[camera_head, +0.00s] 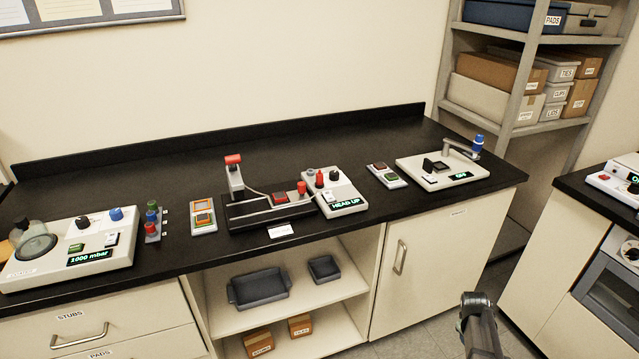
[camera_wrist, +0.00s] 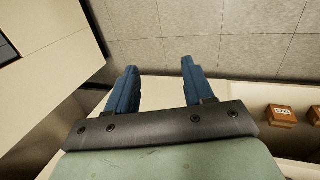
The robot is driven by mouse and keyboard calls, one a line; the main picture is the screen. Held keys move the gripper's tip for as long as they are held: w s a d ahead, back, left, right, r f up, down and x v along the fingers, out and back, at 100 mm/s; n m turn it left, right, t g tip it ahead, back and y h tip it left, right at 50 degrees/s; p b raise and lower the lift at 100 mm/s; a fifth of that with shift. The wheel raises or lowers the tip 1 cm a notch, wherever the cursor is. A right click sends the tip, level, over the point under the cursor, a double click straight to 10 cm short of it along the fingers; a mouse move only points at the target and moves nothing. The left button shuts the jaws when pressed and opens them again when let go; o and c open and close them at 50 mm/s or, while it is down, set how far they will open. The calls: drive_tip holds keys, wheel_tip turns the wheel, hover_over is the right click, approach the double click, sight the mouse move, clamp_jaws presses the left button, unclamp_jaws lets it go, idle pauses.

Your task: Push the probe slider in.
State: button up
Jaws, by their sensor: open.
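The stylus profiler sits mid-bench in the head view, with a long black base (camera_head: 250,213) and pale rails. A light grey post with a red top (camera_head: 234,160) stands at its left end. Red parts (camera_head: 302,188) and a grey control box (camera_head: 345,200) reading "HEAD UP" are at its right end. I cannot tell which part is the probe slider. My gripper (camera_wrist: 155,80) is open and empty in the wrist view, its two blue fingers apart over the floor and away from the bench top. A dark part of my arm shows low right in the head view.
A vacuum unit (camera_head: 72,250) reading "1000 mbar" stands left on the black bench (camera_head: 300,145). Small button pads flank the profiler. Another device (camera_head: 442,170) with a blue-topped arm stands right. Open shelves with trays are below. Floor lies between the bench and the right-hand cabinet (camera_head: 545,235).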

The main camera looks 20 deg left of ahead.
drive_tip(key=w+a+r+n+t, duration=0.3)
drive_tip(key=w+r+t, duration=0.1)
drive_tip(key=w+r, duration=1.35)
drive_tip(key=w+a+r+t, duration=0.1)
drive_tip(key=w+a+r, duration=0.3)
drive_tip(key=r, duration=0.5)
drive_tip(key=w+a+r, duration=0.3)
drive_tip(key=a+r, duration=0.3)
drive_tip(key=r, duration=0.3)
wheel_tip(320, 180, up, 16)
drive_tip(key=m+g+y, duration=0.3)
drive_tip(key=m+g, duration=0.3)
drive_tip(key=g, duration=0.2)
hover_over(302, 184)
wheel_tip(302, 184, down, 13)
drive_tip(key=shift+f, duration=0.2)
